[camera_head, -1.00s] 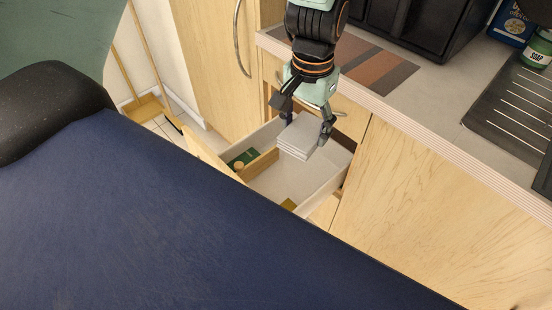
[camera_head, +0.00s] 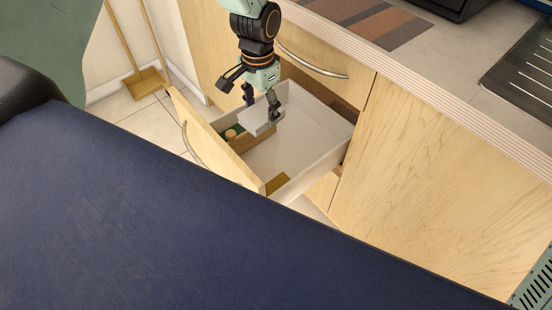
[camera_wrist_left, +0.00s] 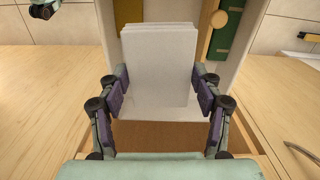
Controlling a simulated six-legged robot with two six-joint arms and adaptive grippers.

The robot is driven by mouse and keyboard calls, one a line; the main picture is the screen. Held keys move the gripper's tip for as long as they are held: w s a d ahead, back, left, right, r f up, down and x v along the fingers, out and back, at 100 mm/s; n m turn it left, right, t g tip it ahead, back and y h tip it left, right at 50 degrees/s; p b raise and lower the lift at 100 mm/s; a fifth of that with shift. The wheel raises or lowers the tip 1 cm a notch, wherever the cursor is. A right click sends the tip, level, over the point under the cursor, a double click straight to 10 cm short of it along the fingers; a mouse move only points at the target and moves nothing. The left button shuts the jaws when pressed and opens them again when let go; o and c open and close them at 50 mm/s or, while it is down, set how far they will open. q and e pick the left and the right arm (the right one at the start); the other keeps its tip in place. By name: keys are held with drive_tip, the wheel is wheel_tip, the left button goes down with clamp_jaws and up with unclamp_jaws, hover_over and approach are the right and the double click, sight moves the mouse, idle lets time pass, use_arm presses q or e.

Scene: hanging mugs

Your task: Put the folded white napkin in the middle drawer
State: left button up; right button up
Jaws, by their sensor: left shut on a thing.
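The folded white napkin (camera_head: 256,122) is a thick, flat stack. My left gripper (camera_head: 261,103) is shut on it, with one finger at each side. The napkin also shows in the left wrist view (camera_wrist_left: 160,62), between the two fingers. It is over the left, front part of the open drawer (camera_head: 305,130), close to a wooden divider. I cannot tell whether its lower edge touches the drawer floor. The drawer is pulled out below a shut drawer with a curved metal handle (camera_head: 312,63).
Left of the divider lie a green item (camera_head: 222,140) and a round wooden piece (camera_head: 231,134). A yellowish item (camera_head: 278,182) lies in the drawer's near corner. The drawer's middle and right floor is bare. The worktop edge (camera_head: 410,85) runs above. A long-handled dustpan (camera_head: 146,82) stands at the wall.

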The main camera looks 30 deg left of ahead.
use_arm(q)
drive_tip(key=b, duration=0.3)
hover_over(257, 167)
wheel_tip(257, 167, down, 6)
drive_tip(key=shift+m, duration=0.4)
wheel_tip(257, 167, down, 14)
drive_tip(key=b, duration=0.5)
drive_tip(key=shift+d+f+b, duration=0.1)
drive_tip(key=shift+f+b, duration=0.1)
drive_tip(key=shift+b, duration=0.2)
wheel_tip(257, 167, down, 4)
drive_tip(key=shift+r+b, duration=0.15)
drive_tip(key=shift+b, duration=0.7)
drive_tip(key=o, duration=1.3)
